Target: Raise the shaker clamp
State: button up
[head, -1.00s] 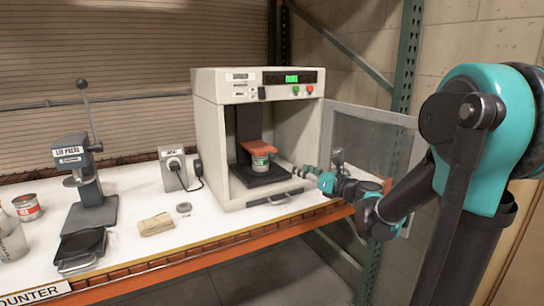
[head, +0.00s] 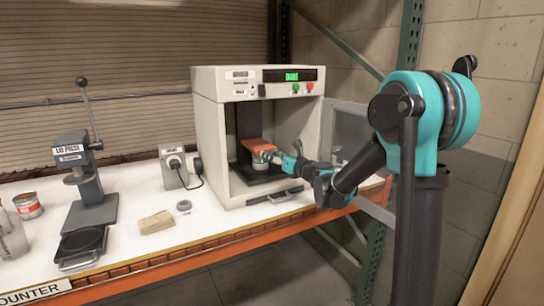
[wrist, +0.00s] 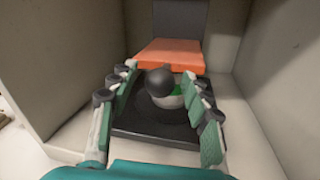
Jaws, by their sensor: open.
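The shaker (head: 207,130) is a cream cabinet with its front open. Inside, the orange shaker clamp (head: 260,144) rests on or just above a small can (head: 261,160) on a black platform. The wrist view shows the clamp (wrist: 170,53) with a round black knob (wrist: 160,80) at its front, partly covering the can (wrist: 175,100). My gripper (head: 276,157) reaches into the chamber. In the wrist view my gripper (wrist: 160,74) is open, with its green-padded fingers on both sides of the knob and can. I cannot tell whether either finger touches them.
The clear shaker door (head: 345,130) is swung open to the right, beside my arm. The lid press (head: 85,185), a grey switch box (head: 173,167) and a tan block (head: 155,222) stand on the counter to the left.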

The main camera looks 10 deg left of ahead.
jog(key=shift+w+a, duration=0.1)
jog(key=shift+c, duration=0.3)
grip_shut()
